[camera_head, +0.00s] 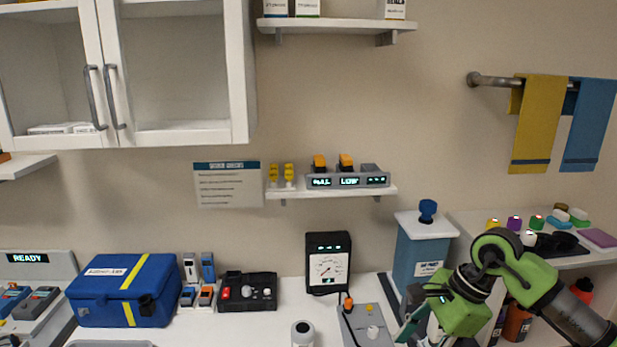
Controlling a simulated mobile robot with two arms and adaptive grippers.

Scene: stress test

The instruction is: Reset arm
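My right arm comes in from the lower right, green with dark joints, bent over the right part of the bench. My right gripper (412,328) points down and left at the lower edge, beside a grey panel (372,324) with knobs. Its fingers are partly cut off by the picture edge, so I cannot tell whether they are open or hold anything. My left arm and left gripper are not in view.
A teal bin (422,262) with a white lid stands behind my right gripper. A black gauge box (328,265), a black control box (247,292) and a blue case (123,290) stand on the white bench. A shelf (585,260) with small items is at right.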

